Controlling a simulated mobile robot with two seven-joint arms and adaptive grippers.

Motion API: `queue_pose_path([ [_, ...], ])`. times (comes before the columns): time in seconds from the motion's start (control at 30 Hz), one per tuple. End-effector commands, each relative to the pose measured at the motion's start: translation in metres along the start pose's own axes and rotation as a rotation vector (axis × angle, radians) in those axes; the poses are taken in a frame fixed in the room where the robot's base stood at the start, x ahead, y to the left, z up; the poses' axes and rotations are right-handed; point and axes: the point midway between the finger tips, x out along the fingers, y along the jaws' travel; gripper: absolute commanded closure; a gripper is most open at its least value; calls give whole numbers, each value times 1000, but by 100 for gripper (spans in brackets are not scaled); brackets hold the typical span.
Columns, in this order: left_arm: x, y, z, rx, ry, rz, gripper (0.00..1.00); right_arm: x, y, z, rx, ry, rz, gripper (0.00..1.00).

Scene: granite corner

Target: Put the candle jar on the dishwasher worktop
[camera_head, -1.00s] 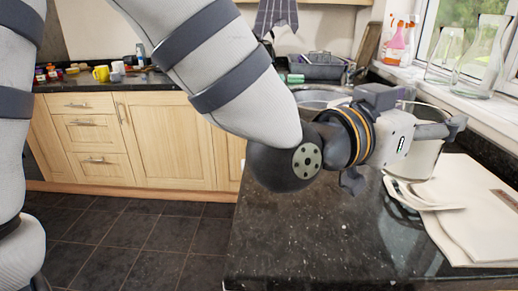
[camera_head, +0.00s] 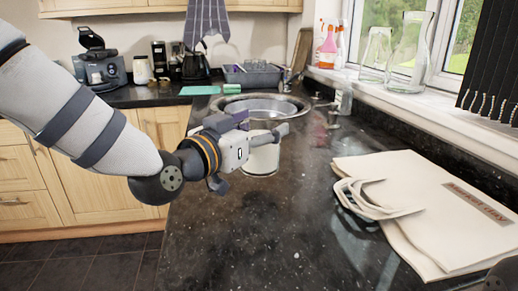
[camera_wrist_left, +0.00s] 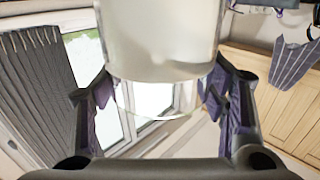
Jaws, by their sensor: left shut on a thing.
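The candle jar (camera_head: 262,158) is a white cylinder with a clear glass rim. My left gripper (camera_head: 258,136) comes in from the left and is shut on it. In the left wrist view the jar (camera_wrist_left: 162,40) sits between the two fingers, its clear rim toward the bottom of the picture. In the head view it appears upright against the dark speckled granite worktop (camera_head: 250,235); I cannot tell whether its base touches. No label shows which part of the worktop is over a dishwasher. My right gripper is not recognisable in view.
A cream cloth bag (camera_head: 440,235) with looped handles lies flat on the right. A round metal sink (camera_head: 262,104) is behind the jar. Glass bottles (camera_head: 410,45) stand on the windowsill. The worktop in front of the jar is clear.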

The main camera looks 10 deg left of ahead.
Motion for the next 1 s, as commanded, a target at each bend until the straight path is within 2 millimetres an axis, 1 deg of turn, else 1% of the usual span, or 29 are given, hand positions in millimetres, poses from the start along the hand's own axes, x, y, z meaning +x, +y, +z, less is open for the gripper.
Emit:
queue_pose_path([
  [0.07, 3, -3, 3, 0, 5, -1, 82, 2, 0, 1, 0, -4, 0, 60],
  [0.13, 8, -7, 11, 0, 4, -1, 82, 5, 0, 2, -1, -13, 1, 60],
  [0.23, 8, -7, 32, -2, 0, 0, 82, 9, 0, 4, -1, -22, 1, 60],
  [0.3, 8, -7, 40, -1, 4, 0, 82, 10, 0, 5, -1, -26, 2, 60],
  [0.5, 7, -6, 37, 2, 10, 0, 82, 9, 0, 4, -1, -23, 1, 60],
  [0.67, 7, -6, 42, 2, 9, 0, 82, 10, 0, 5, -1, -25, 2, 60],
  [0.7, 7, -6, 42, 1, 7, 0, 25, 10, 0, 4, -1, -25, 2, 60],
  [0.73, 7, -6, 42, 1, 7, 0, 18, 10, 0, 4, -1, -24, 2, 60],
  [0.77, 7, -6, 42, 1, 7, 0, 14, 10, 0, 4, -1, -24, 2, 60],
  [1.0, 7, -6, 42, 1, 6, 0, 14, 10, 0, 4, -1, -25, 2, 60],
])
